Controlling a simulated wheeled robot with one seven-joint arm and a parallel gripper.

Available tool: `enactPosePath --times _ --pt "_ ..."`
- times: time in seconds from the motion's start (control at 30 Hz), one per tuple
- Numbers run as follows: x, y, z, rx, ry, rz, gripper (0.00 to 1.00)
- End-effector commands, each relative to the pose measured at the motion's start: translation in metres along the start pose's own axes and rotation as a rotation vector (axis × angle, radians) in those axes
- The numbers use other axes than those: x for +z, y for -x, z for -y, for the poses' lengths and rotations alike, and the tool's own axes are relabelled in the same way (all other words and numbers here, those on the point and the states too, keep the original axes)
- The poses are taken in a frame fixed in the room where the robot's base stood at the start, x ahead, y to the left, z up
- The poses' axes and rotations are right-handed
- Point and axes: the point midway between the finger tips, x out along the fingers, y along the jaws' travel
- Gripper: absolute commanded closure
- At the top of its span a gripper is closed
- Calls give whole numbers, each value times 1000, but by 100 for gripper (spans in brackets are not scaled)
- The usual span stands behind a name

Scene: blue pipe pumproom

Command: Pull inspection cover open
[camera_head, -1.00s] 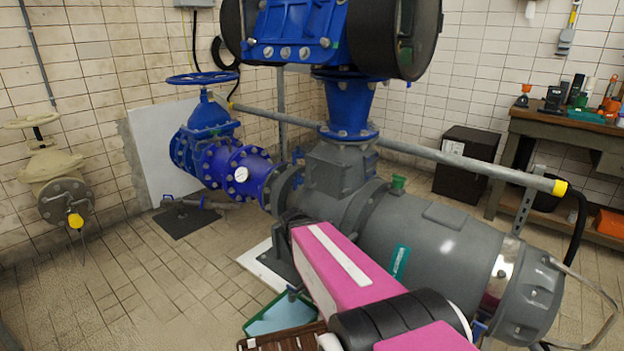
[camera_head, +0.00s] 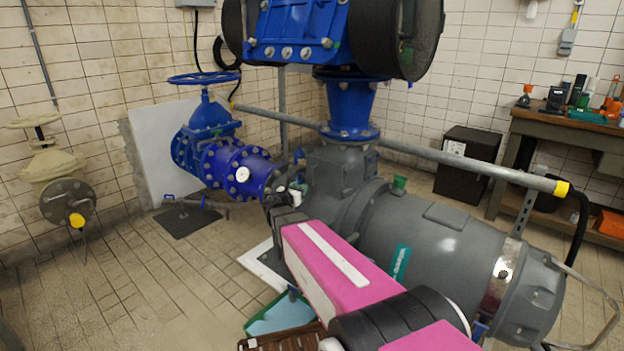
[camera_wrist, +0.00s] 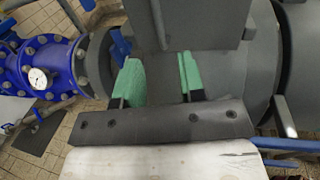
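The grey pump housing (camera_head: 340,170) stands mid-picture under the blue motor in the head view. In the wrist view, a flat grey plate (camera_wrist: 205,22) with a narrow upright edge on its left lies just beyond my fingertips; it appears to be the inspection cover. My gripper (camera_wrist: 158,62) has two green-padded fingers spread apart, with grey surface showing between them. I see nothing clamped, and cannot tell whether the fingertips touch the plate. In the head view, my pink arm reaches the near side of the housing and hides part of it; the cover cannot be made out there.
Blue pipework with a white gauge (camera_head: 243,174) lies left of the housing. A grey rail (camera_head: 450,158) with a yellow end runs behind the pump. A green tray (camera_head: 280,314) and a brown crate (camera_head: 262,341) sit low in front.

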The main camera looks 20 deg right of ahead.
Motion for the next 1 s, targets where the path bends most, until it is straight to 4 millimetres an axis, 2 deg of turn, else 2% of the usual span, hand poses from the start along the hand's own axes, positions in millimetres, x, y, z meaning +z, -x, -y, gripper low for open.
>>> enactPosePath --times 0.17,0.5,0.7,1.0 --pt "1 -14 -2 4 12 7 64" --pt "1 -73 -3 2 9 6 64" --pt "1 -98 -2 3 9 6 64" --pt "2 -108 -2 4 8 5 64"
